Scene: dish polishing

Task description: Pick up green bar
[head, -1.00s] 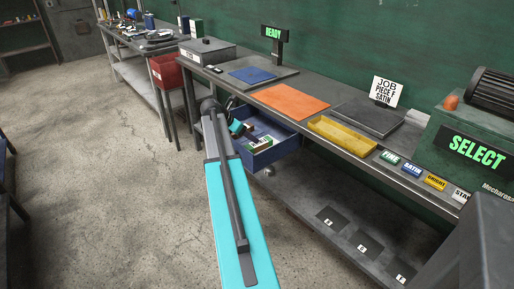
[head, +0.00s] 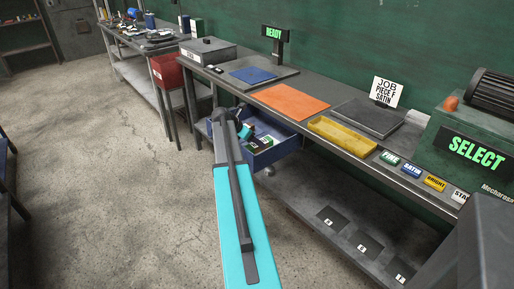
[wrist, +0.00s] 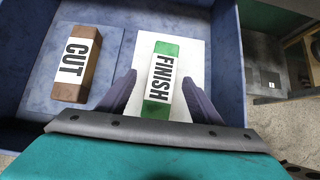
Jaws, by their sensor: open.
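The green bar (wrist: 162,102) has a white label reading FINISH and lies on a pale pad inside the blue drawer, as the wrist view shows. My gripper (wrist: 160,80) is open, with one dark finger on each side of the bar. The fingers look apart from the bar; their height over it is hard to judge. In the head view, my gripper (head: 244,131) is over the pulled-out drawer (head: 283,150), and the arm hides part of the drawer.
A brown bar (wrist: 76,65) labelled CUT lies left of the green bar on a blue-grey pad. The drawer walls surround both. Above the drawer, the workbench holds an orange mat (head: 290,101) and a yellow tray (head: 343,136).

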